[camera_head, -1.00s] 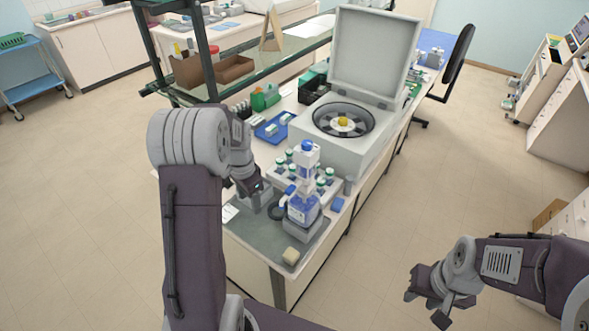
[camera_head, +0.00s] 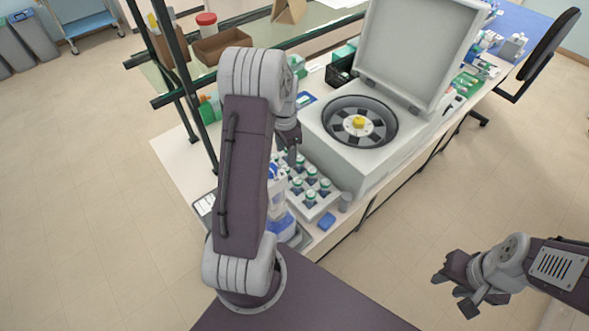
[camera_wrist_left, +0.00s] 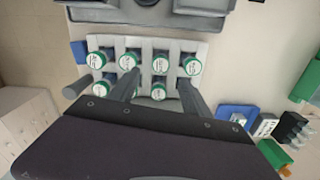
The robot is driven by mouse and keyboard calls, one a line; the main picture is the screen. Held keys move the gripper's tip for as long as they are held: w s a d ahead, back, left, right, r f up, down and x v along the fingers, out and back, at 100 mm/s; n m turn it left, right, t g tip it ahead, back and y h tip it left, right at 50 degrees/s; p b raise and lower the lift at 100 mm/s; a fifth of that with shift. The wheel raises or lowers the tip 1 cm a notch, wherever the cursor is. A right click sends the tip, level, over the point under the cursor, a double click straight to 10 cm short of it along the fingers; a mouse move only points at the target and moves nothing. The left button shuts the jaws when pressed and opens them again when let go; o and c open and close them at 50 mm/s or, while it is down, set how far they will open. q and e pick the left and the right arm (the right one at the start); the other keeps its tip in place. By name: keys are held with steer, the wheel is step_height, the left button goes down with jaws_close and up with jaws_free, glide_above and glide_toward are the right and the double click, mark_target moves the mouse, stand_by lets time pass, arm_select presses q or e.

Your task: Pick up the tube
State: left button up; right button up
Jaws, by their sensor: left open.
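Several tubes with green-rimmed white caps stand upright in a pale rack (camera_head: 322,207) on the bench, in front of the centrifuge. One tube (camera_head: 310,199) shows near the rack's front. In the left wrist view, the rack (camera_wrist_left: 203,50) holds two rows of capped tubes, including one cap (camera_wrist_left: 160,66) in the far row. My left gripper (camera_head: 291,155) is over the rack's back-left part. Its fingers (camera_wrist_left: 160,90) are apart with nothing clamped between them; nearer tubes are partly hidden by the gripper body. My right gripper (camera_head: 455,290) is open and empty, away from the bench.
The centrifuge (camera_head: 325,155) has its lid (camera_head: 415,50) raised, close behind the rack. A blue block (camera_head: 327,221) and a grey cylinder (camera_head: 345,202) stand beside the rack. A blue-and-white bottle (camera_head: 278,215) is partly hidden by my left arm. Shelf posts rise at left.

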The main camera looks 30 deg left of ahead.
mark_target(285, 168)
arm_select(q)
steer(key=shift+s+a+f+p, duration=0.25)
steer(key=shift+s+f+p, duration=0.1)
steer(key=shift+s+f, duration=0.65)
steer(key=shift+w+d+f+p, duration=0.2)
steer(key=shift+w+f+p, duration=0.2)
steer(key=shift+w+f, duration=0.6)
steer(key=f, duration=0.1)
steer(key=f+p, duration=0.1)
steer(key=f, duration=0.2)
steer(key=shift+s+a, duration=0.1)
steer(key=shift+s, duration=0.15)
steer(key=shift+f, duration=0.15)
steer(key=shift+c, duration=0.4)
arm_select(e)
steer(key=r, duration=0.1)
steer(key=s+r, duration=0.1)
steer(key=r, duration=0.1)
steer(key=shift+a+r, duration=0.1)
steer(key=shift+a, duration=0.05)
